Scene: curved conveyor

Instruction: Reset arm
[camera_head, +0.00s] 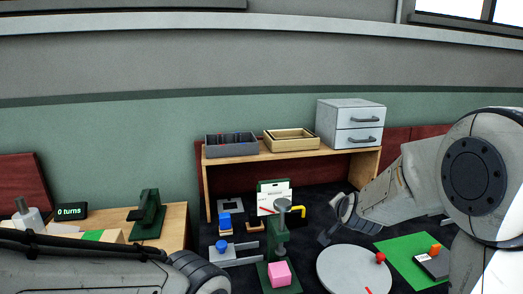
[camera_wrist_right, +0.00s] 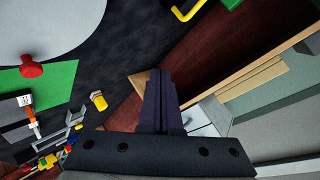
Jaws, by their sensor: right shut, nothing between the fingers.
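My right arm comes in from the right in the head view, bent above the work surface. In the right wrist view the two dark fingers of the right gripper (camera_wrist_right: 161,85) lie together, shut and empty. My left arm (camera_head: 90,265) crosses the lower left of the head view. Its gripper fingers are outside the frame.
A grey disc (camera_head: 345,272) with a red knob (camera_head: 380,257) is close to my right gripper. A green press stand holds a pink cube (camera_head: 280,273). A wooden shelf (camera_head: 290,154) carries a grey bin (camera_head: 231,149), wooden tray (camera_head: 290,146) and drawer unit (camera_head: 350,125).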

